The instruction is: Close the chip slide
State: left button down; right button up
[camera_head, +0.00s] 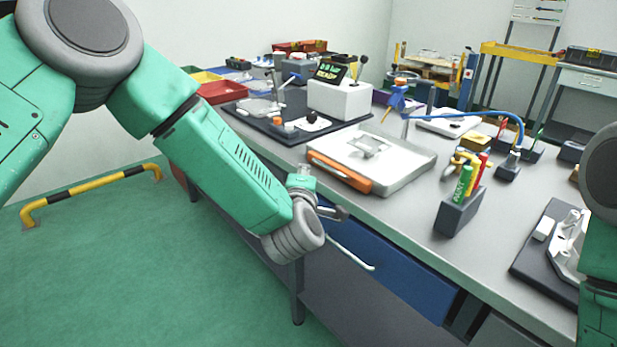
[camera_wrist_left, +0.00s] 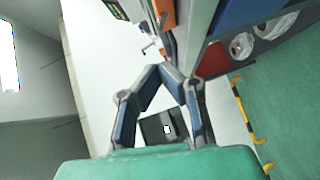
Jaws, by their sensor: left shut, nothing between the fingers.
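No part is plainly marked as the chip slide. A blue drawer-like front (camera_head: 395,262) with a pale bar handle (camera_head: 352,254) sits below the bench edge; I cannot tell how far it stands out. My left gripper (camera_head: 342,213) is at the bench's front edge, beside the upper left end of the blue front and above the handle. In the left wrist view its fingertips (camera_wrist_left: 170,72) come together with nothing between them. A blue surface (camera_wrist_left: 245,12) shows there at the top. My right arm enters at the right edge, its gripper out of view.
On the bench (camera_head: 405,205) stand a white tray with an orange front (camera_head: 340,173), a pen block (camera_head: 459,213) and a dark mat with a white device (camera_head: 340,98). A yellow-black floor rail (camera_head: 90,187) stands at left. The green floor before the bench is clear.

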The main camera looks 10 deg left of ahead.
pick_arm(q)
jog(key=s+d+r, duration=0.1)
jog(key=s+d, duration=0.1)
jog(key=s, duration=0.6)
jog(key=s+a+f+m+g+h, duration=0.2)
jog(key=s+a+f+m+g, duration=0.35)
jog(key=f, duration=0.55)
jog(key=s+a+f+m+g+h, duration=0.1)
jog(key=s+a+f+m+g, duration=0.1)
jog(key=s+f+m, duration=0.6)
jog(key=s+a+f+m+g, duration=0.2)
jog(key=s+a+f+g, duration=0.2)
jog(key=s, duration=0.6)
jog(key=s+a+f+m+g+y, duration=0.1)
jog(key=s+a+f+m+g, duration=0.2)
jog(key=s+a+f, duration=0.3)
jog(key=s+g, duration=0.1)
jog(key=s, duration=0.3)
jog(key=shift+s+p, duration=0.25)
jog(key=shift+p, duration=0.1)
jog(key=shift+d, duration=0.1)
